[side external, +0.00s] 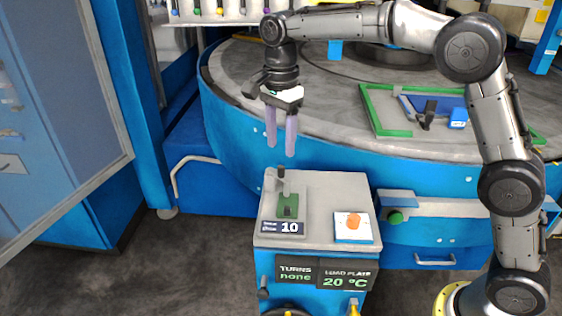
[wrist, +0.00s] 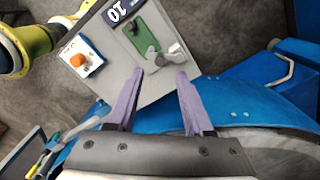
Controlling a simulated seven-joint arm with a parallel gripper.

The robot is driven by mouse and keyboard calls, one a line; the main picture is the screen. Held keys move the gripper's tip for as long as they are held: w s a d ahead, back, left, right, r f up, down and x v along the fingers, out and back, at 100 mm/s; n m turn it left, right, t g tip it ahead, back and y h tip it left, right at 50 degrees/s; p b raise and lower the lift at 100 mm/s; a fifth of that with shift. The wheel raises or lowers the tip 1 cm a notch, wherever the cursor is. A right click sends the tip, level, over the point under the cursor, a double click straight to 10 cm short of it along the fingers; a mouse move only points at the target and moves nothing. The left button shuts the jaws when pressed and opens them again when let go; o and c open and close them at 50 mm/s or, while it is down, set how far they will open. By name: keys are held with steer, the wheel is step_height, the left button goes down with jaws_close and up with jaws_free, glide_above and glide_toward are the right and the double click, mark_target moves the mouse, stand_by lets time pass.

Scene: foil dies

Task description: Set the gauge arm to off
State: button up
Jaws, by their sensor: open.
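A small grey lever (side external: 281,180), which looks like the gauge arm, stands on the cabinet top at a green plate (side external: 293,199). A dark label reading 10 (side external: 283,227) is in front of the plate. In the wrist view the lever (wrist: 170,52) lies beside the green plate (wrist: 141,34), just beyond my fingertips. My gripper (side external: 281,150) points down, open and empty, above the lever's top end, apparently apart from it. Its two purple fingers also show in the wrist view (wrist: 160,74). I see no readable off mark.
An orange knob (side external: 353,220) sits on a white and blue base at the right of the cabinet top (side external: 325,190). Dark panels on the front read "TURNS none" and "LOAD PLATE 20 °C" (side external: 347,275). A large round blue-sided table (side external: 240,125) stands close behind.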

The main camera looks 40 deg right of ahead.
mark_target(281, 167)
step_height(281, 167, down, 6)
stand_by(0.4)
jaws_close()
